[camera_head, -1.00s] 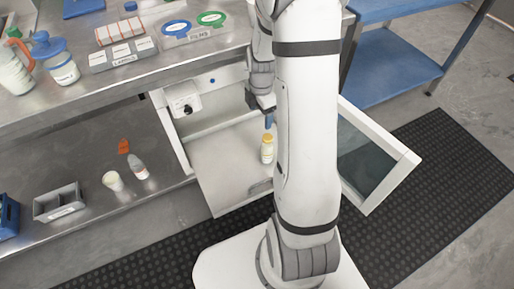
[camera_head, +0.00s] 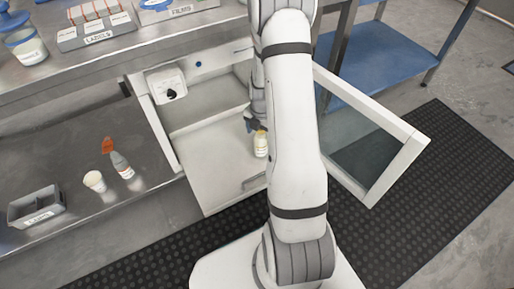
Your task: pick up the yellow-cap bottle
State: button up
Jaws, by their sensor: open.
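The yellow-cap bottle (camera_head: 261,146) is small and white with a yellow cap. It stands upright on the pale floor of the open white cabinet, close to the left edge of my arm. My gripper (camera_head: 254,126) is just behind the bottle, at about cap height in the picture. It is open, with one dark blue finger showing to the left of the cap. The rest of my gripper is hidden behind the bottle and my arm, so I cannot tell whether the fingers are around the bottle or touching it.
The cabinet's glass door (camera_head: 372,140) stands open at right.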

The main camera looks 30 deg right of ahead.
jog(key=shift+c, duration=0.4)
jog(key=c, duration=1.5)
jog(key=shift+c, duration=0.2)
